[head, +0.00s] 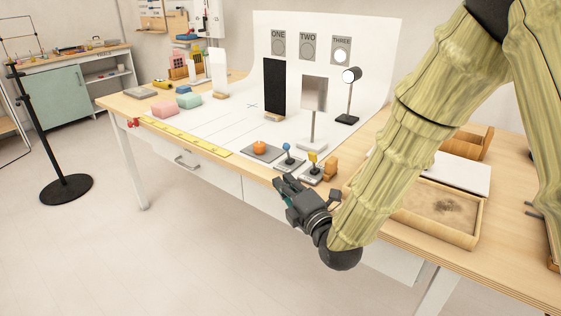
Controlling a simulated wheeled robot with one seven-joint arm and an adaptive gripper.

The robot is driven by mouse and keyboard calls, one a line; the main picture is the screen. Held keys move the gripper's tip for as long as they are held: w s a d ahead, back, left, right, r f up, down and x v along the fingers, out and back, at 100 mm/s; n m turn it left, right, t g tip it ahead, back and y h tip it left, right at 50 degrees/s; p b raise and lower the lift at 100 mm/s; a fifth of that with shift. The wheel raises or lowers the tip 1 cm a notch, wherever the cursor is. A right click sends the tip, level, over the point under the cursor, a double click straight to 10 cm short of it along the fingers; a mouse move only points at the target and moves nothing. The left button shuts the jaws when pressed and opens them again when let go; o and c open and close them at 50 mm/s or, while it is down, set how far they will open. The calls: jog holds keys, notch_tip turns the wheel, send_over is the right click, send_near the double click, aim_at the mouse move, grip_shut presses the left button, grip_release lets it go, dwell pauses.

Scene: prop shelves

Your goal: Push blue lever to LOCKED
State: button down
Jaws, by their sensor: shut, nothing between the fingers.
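The blue lever (286,147) has a small blue knob on a short stalk. It rises from a dark base plate (290,165) near the front edge of the table. Its LOCKED marking is too small to read. My gripper (279,186) is dark, shut and empty. It appears in front of the table edge, below the blue lever in the picture and apart from it. A yellow lever (313,156) stands on its own plate just right of the blue one.
An orange ball-like thing (259,147) sits on a grey plate left of the blue lever. A small wooden figure (331,168) stands right of the yellow lever. A mirror-like panel (313,93) and lamp (350,78) stand behind. A sand tray (475,237) lies right.

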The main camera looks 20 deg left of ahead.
aim_at(288, 153)
jog(key=w+a, duration=0.1)
jog(key=w, duration=0.2)
jog(key=w+a, duration=0.2)
jog(key=w, duration=0.1)
jog(key=w+a+r, duration=0.1)
jog(key=w+a, duration=0.1)
jog(key=w, duration=0.1)
jog(key=shift+w+a, duration=0.2)
jog(key=shift+w+d, duration=0.2)
jog(key=shift+w, duration=0.3)
jog(key=shift+r, duration=0.1)
